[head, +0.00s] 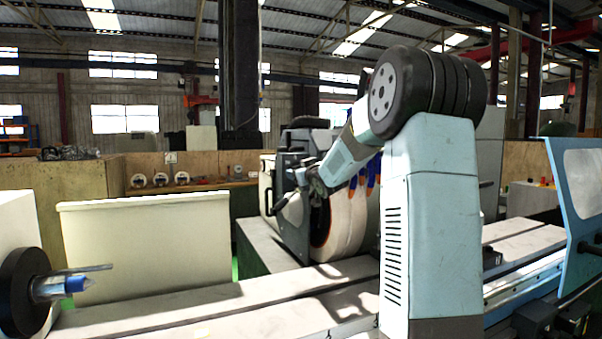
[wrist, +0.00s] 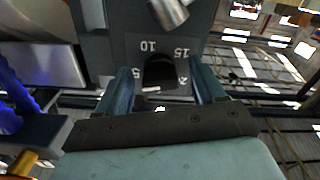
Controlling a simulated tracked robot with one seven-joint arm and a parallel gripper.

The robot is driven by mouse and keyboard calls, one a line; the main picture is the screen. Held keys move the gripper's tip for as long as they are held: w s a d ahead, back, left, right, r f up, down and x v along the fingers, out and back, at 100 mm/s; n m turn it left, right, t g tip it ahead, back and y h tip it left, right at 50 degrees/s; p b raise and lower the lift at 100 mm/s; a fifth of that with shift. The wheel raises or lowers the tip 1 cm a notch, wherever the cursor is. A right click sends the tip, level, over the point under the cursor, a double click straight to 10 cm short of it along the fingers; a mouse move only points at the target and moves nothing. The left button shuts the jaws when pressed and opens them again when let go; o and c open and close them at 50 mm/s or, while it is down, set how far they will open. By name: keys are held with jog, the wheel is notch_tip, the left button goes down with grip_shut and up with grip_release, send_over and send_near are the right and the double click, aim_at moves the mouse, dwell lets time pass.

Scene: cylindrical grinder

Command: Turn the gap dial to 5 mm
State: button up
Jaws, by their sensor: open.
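The gap dial is a dark knob (wrist: 159,70) on a dark grey panel (wrist: 120,48) in the wrist view. White numbers 5, 10, 15 and 20 surround it; the 5 and the 20 are partly hidden by my fingers. My gripper (wrist: 161,78) is open, with one finger on each side of the knob. I cannot tell whether the fingers touch it. A small pale mark shows at the knob's near edge, but I cannot tell which number the knob points to. In the head view my gripper (head: 314,186) is at the grinding wheel housing, and the dial cannot be made out.
A metal cylinder (wrist: 170,12) sticks out just beyond the dial. In the head view a large pale grinding wheel (head: 341,226) stands beside the housing. The long machine bed (head: 230,305) runs below, with a workpiece centre (head: 62,287) at left and a blue guard (head: 572,190) at right.

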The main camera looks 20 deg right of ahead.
jog(key=shift+s, duration=0.1)
jog(key=s, duration=1.3)
jog(key=shift+s, duration=0.3)
jog(key=s+a+f+m+g, duration=0.1)
jog(key=s+a+f+g, duration=0.3)
jog(key=s, duration=0.8)
jog(key=s+a+f+m+g, duration=0.1)
jog(key=s+a+f+g, duration=0.3)
jog(key=s+a, duration=0.3)
jog(key=s+a+f+m+g, duration=0.1)
jog(key=s+a+f+g, duration=0.3)
jog(key=s, duration=1.2)
jog(key=a+f, duration=0.1)
jog(key=a, duration=0.1)
jog(key=shift+s+a, duration=0.35)
